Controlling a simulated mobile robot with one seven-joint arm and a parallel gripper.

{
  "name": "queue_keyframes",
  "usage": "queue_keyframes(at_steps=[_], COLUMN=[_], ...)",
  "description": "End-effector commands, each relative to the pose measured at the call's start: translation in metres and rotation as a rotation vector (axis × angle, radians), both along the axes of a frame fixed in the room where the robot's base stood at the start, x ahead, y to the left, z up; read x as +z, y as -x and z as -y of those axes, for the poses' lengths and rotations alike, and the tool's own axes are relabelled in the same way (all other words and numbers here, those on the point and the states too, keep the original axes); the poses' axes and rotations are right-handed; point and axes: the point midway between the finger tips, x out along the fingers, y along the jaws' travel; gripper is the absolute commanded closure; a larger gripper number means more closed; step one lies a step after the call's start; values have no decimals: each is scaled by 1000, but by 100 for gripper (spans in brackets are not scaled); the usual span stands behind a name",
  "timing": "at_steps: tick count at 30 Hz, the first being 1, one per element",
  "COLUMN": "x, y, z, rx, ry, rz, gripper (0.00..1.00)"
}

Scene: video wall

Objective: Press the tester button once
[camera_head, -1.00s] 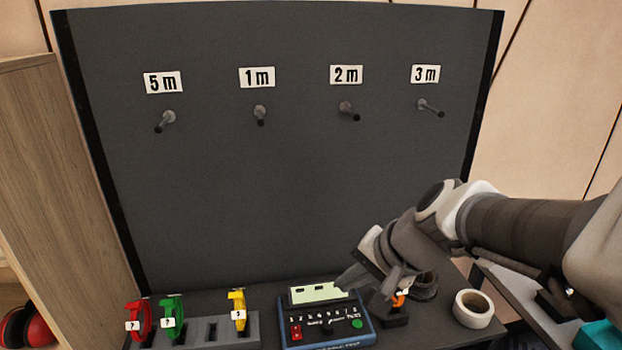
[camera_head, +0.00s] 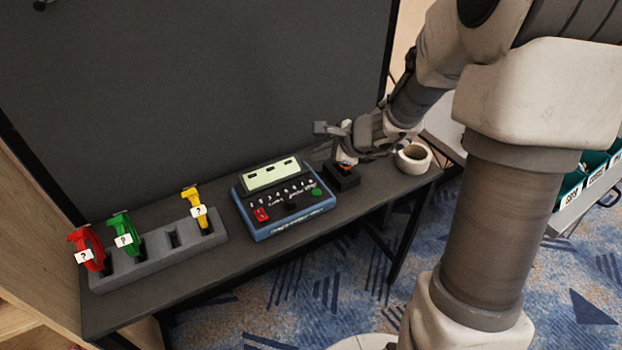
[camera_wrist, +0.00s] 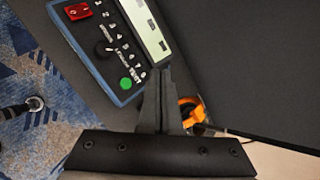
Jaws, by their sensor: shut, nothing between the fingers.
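The tester (camera_head: 284,197) is a blue box on the dark bench with a pale display, a row of white marks, a red switch (camera_head: 261,214) and a black knob. Its round green button (camera_head: 316,192) is at the right front corner. In the wrist view the tester lies at upper left, with the green button (camera_wrist: 125,83) in clear view. My gripper (camera_head: 326,129) is shut and empty, beyond and to the right of the tester. In the wrist view my fingertips (camera_wrist: 157,72) appear beside the tester's display end, to the right of the green button; their height above it is unclear.
A black holder (camera_head: 343,178) with an orange piece (camera_wrist: 191,109) stands beside the tester, near my fingers. A white tape roll (camera_head: 412,158) is at right. The dark panel rises behind.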

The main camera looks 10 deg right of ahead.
Motion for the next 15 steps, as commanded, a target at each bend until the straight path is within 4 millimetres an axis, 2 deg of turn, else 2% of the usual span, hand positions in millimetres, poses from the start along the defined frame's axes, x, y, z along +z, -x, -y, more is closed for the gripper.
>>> queue_keyframes(at_steps=[3, 15], x=[-7, -8], y=[-3, -3], z=[3, 4], rx=[-27, -31], ry=[-15, -17], rz=[-10, -11], gripper=[100, 100])
